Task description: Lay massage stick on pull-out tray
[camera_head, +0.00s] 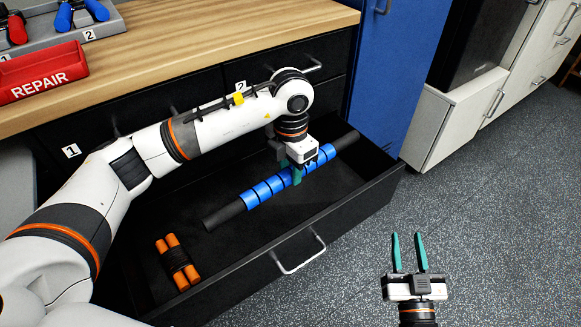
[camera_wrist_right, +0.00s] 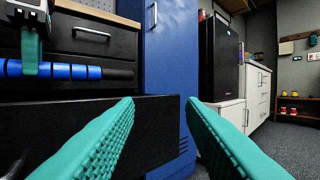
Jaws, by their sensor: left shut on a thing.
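The massage stick (camera_head: 275,184) has blue segments and black ends. My left gripper (camera_head: 298,176) is shut on its middle. The stick slants from lower left to upper right over the open pull-out tray (camera_head: 300,250), a black drawer with a silver handle. In the right wrist view the stick (camera_wrist_right: 60,71) shows above the tray's front rim (camera_wrist_right: 90,97), so it is held up and not on the tray floor. My right gripper (camera_head: 408,255) is open and empty, outside the tray over the floor; its fingers also show in the right wrist view (camera_wrist_right: 160,125).
An orange and black item (camera_head: 177,262) lies at the left of the tray. The wooden worktop (camera_head: 200,45) above holds a red REPAIR bin (camera_head: 38,80) and a grey tool tray (camera_head: 100,30). A blue cabinet (camera_head: 395,70) stands right of the tray. The speckled floor (camera_head: 480,220) is clear.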

